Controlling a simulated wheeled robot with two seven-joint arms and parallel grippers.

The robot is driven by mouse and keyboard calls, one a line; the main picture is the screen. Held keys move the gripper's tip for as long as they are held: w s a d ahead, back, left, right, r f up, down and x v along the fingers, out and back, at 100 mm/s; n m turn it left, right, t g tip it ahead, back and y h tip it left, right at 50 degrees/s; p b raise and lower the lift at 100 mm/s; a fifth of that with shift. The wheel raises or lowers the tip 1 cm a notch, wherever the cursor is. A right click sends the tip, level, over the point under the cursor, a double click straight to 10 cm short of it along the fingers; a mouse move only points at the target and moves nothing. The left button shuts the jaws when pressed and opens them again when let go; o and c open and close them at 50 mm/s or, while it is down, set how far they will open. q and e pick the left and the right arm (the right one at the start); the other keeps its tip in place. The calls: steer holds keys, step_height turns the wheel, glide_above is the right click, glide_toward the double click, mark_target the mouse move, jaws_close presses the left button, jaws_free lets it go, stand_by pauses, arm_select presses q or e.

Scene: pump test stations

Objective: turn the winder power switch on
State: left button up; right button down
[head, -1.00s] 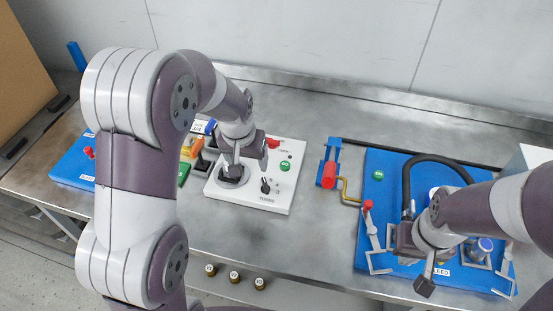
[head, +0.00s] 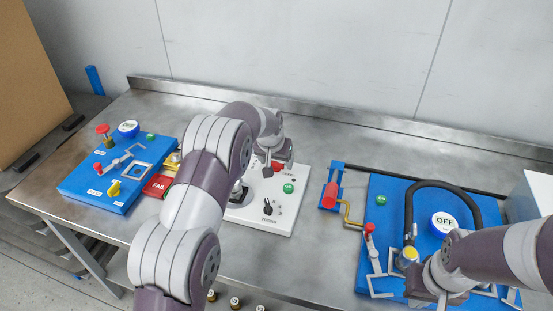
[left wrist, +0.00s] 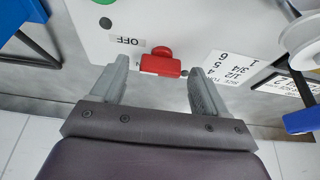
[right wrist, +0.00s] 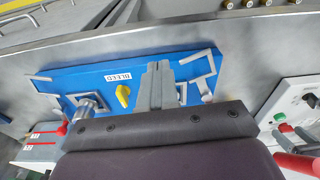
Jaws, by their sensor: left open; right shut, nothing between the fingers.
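The white winder panel (head: 265,222) lies in the middle of the bench. Its red power switch (left wrist: 160,65) sits at the panel's edge, with an OFF label (left wrist: 130,41) reading upside down in the left wrist view. A second label beside the switch is mostly hidden. My left gripper (left wrist: 158,84) is open, one finger on each side of the red switch, with gaps showing; I cannot tell its height above the panel. In the head view the arm partly covers the switch. My right gripper (right wrist: 155,85) is shut and empty over the right blue station (right wrist: 105,82).
The panel also carries a green button (head: 289,188) and a black knob (head: 268,209). A second blue station (head: 95,195) stands at the left.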

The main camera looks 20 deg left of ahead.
arm_select(q)
steer(key=shift+w+f, duration=0.15)
steer(key=shift+f, duration=0.15)
steer(key=c, duration=1.1)
steer(key=shift+o, duration=0.2)
